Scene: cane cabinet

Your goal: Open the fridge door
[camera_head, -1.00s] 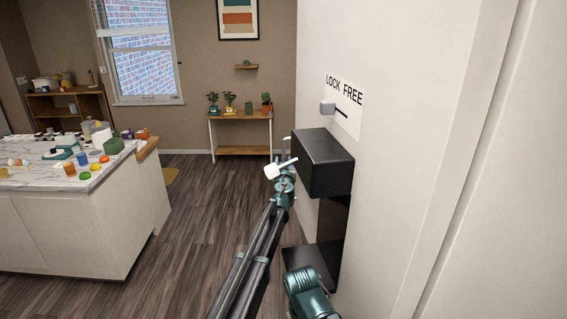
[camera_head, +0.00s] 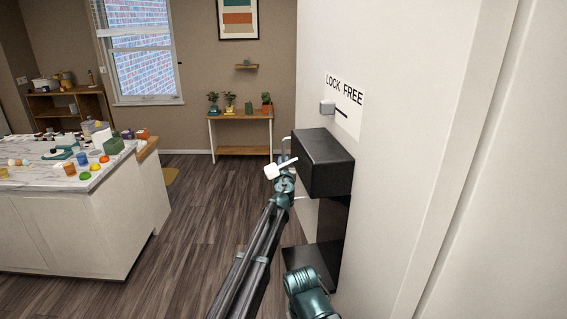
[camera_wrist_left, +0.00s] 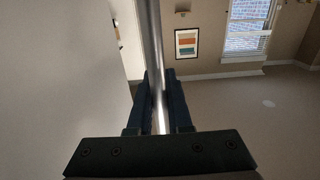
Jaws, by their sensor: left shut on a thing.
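A slim metal handle bar (camera_wrist_left: 154,45) runs upright between the fingers of my left gripper (camera_wrist_left: 158,105) in the left wrist view. The gripper is shut on it. A smooth pale surface (camera_wrist_left: 60,70), which looks like the fridge front, stands to the left of the bar. A tall white surface (camera_head: 400,150) fills the right side. Much of the fridge front is hidden, so I cannot tell whether the door is ajar.
The black box (camera_head: 325,165) juts out close to my left gripper. A LOCK FREE label (camera_head: 346,112) is on the white surface. A marble-topped island (camera_head: 70,215) with many small objects stands left. Open wooden floor (camera_head: 205,205) lies between. A plant table (camera_head: 240,117) is behind.

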